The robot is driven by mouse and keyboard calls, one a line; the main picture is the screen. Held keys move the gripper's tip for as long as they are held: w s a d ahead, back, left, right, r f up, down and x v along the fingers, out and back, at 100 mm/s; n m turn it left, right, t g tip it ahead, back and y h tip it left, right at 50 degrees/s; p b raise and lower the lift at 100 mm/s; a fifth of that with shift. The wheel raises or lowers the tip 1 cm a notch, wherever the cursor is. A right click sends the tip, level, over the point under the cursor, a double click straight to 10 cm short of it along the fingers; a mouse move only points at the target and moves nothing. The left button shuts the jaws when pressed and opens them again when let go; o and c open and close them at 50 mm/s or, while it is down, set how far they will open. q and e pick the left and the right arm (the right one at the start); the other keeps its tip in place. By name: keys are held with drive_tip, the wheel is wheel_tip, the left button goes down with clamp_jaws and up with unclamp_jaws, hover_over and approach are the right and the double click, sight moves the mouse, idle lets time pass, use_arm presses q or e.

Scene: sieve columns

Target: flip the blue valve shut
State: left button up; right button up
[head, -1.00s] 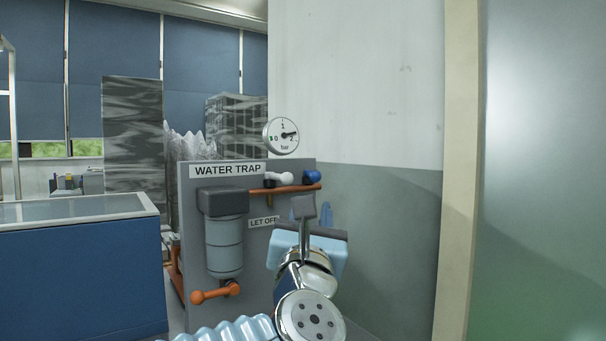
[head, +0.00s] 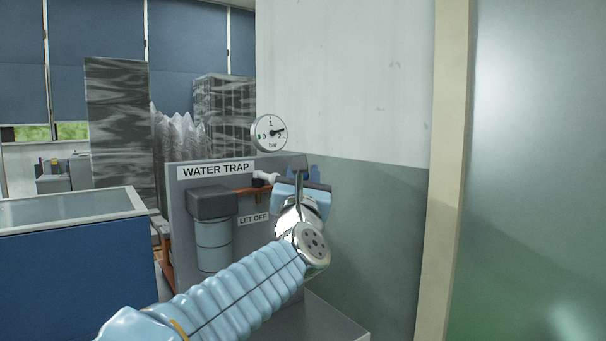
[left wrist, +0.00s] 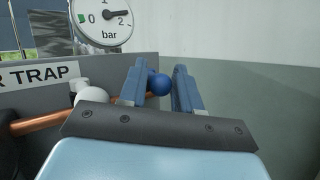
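The blue valve shows in the left wrist view as a round blue knob (left wrist: 160,84) at the right end of a copper pipe. In the head view it is hidden behind or merged with my gripper. My left gripper (head: 304,172) is raised in front of the panel's upper right corner. In the left wrist view its two blue fingers (left wrist: 160,92) are apart, and the blue knob appears in the gap between them, nearer the left finger. I cannot tell whether either finger touches it. My right gripper is in neither view.
A pressure gauge (head: 269,133) above points near 2 bar. The grey WATER TRAP panel (head: 184,190) carries a filter housing (head: 212,238). A wall (head: 375,230) stands right; a blue cabinet (head: 75,265) left.

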use_arm(q)
clamp_jaws()
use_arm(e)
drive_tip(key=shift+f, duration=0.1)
use_arm(q)
drive_tip(key=shift+d+f+n+y+b, duration=0.15)
drive_tip(key=shift+n+y+b, duration=0.25)
drive_tip(key=shift+y+b, duration=0.3)
drive_tip(key=shift+w+d+n+y+b, duration=0.1)
drive_tip(key=shift+d+n+y+b, duration=0.2)
drive_tip(key=shift+y, duration=0.4)
drive_tip(key=n+y, duration=0.1)
drive_tip(key=y, duration=0.1)
drive_tip(key=d+n+g+y, duration=0.1)
drive_tip(key=y, duration=0.1)
drive_tip(key=n+y, duration=0.1)
drive_tip(key=y, duration=0.1)
drive_tip(key=shift+w+d+r+p, duration=0.2)
drive_tip(key=shift+w+d+p, duration=0.1)
drive_tip(key=shift+w, duration=0.1)
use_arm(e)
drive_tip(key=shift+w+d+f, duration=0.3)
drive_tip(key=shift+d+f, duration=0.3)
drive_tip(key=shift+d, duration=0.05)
